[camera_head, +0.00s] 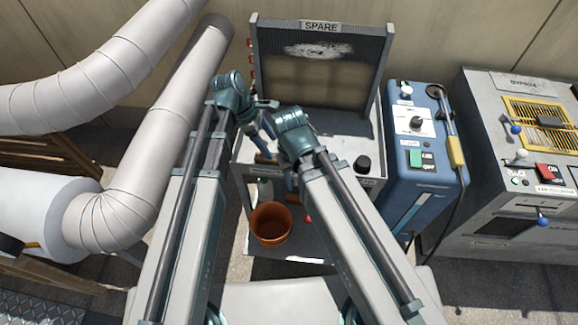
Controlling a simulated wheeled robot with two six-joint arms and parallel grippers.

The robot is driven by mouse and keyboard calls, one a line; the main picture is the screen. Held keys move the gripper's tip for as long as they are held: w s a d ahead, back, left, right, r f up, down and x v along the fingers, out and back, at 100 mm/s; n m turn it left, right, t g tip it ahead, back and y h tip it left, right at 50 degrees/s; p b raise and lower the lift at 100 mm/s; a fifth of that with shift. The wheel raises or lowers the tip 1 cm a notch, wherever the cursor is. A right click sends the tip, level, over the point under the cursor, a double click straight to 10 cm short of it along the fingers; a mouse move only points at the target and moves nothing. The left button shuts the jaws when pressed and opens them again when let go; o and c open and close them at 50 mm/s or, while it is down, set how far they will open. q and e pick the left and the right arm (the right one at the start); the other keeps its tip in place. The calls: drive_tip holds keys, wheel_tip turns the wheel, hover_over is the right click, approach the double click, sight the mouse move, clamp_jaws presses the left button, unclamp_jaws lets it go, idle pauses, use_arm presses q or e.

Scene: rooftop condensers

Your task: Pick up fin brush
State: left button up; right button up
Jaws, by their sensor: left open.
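My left gripper (262,112) is open and empty above the cart, in front of the spare coil panel. My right gripper (288,178) is close beside it and lower, near the brown piece. Its fingers are mostly hidden by my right wrist, so its opening cannot be made out.
The grey cart (335,150) carries an upright coil panel (320,75) marked SPARE and a black cylinder (362,163). An orange bucket (270,224) sits on its lower shelf. A blue machine (425,160) and a grey control box (520,170) stand right; pale ducts (160,130) block the left.

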use_arm(q)
drive_tip(key=shift+b+x, duration=0.35)
drive_tip(key=shift+x, duration=0.55)
use_arm(e)
drive_tip(key=shift+f, duration=0.8)
use_arm(q)
drive_tip(key=b+x, duration=0.4)
drive_tip(key=x, duration=0.1)
drive_tip(key=shift+a+f+b, duration=0.1)
drive_tip(key=shift+a+b, duration=0.05)
drive_tip(key=shift+b, duration=0.25)
use_arm(e)
wheel_tip(320, 180, down, 5)
drive_tip(key=shift+r, duration=0.1)
use_arm(q)
drive_tip(key=shift+f, duration=0.25)
use_arm(e)
drive_tip(key=shift+f, duration=0.2)
use_arm(q)
clamp_jaws()
